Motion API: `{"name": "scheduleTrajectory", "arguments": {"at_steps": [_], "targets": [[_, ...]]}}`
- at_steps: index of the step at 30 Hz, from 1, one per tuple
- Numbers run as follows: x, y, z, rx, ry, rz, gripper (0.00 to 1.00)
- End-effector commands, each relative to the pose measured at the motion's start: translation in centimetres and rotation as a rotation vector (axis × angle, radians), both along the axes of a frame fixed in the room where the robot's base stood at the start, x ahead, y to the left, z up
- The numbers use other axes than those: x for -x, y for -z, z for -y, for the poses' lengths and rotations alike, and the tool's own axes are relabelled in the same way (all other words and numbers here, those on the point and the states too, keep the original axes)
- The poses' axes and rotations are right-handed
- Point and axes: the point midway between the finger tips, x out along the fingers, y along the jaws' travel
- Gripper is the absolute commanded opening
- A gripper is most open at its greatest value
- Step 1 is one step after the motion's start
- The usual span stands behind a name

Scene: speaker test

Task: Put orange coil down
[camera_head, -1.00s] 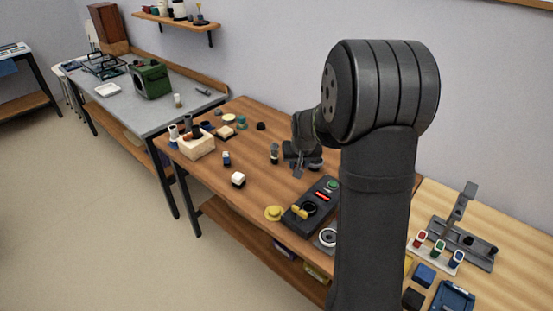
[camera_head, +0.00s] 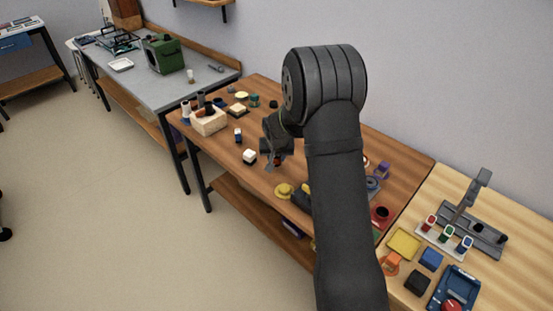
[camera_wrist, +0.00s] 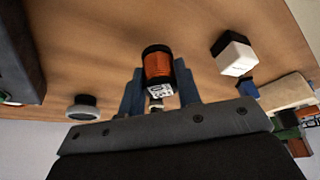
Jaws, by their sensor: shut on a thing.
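The orange coil (camera_wrist: 158,68), with black ends and a white printed label, sits between the blue-grey fingers of my gripper (camera_wrist: 158,88) in the wrist view. The fingers are shut on its sides. In the head view my gripper (camera_head: 275,163) is low over the brown wooden table (camera_head: 228,168), just right of a white-topped block (camera_head: 249,156). The coil is mostly hidden there by the dark gripper, with a small reddish patch showing. I cannot tell whether the coil touches the table.
The white-topped block also shows in the wrist view (camera_wrist: 234,55), right of the coil. A yellow spool (camera_head: 284,190) lies near the front edge. A wooden box (camera_head: 208,122) with items stands at the left.

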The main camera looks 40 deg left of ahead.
Motion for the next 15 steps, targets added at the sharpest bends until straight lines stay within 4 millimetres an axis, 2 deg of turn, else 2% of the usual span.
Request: {"name": "scheduleTrajectory", "arguments": {"at_steps": [1,3,13,14,15], "targets": [[0.01,0.84,0.04,0.001,0.0,-0.001,0.08],[-0.02,1.21,0.01,0.0,0.0,0.0,0.08],[-0.02,1.5,0.03,0.0,0.0,0.0,0.08],[-0.03,1.54,0.03,0.0,0.001,0.0,0.33],[-0.03,1.5,0.02,0.0,0.001,0.0,0.4]]}}
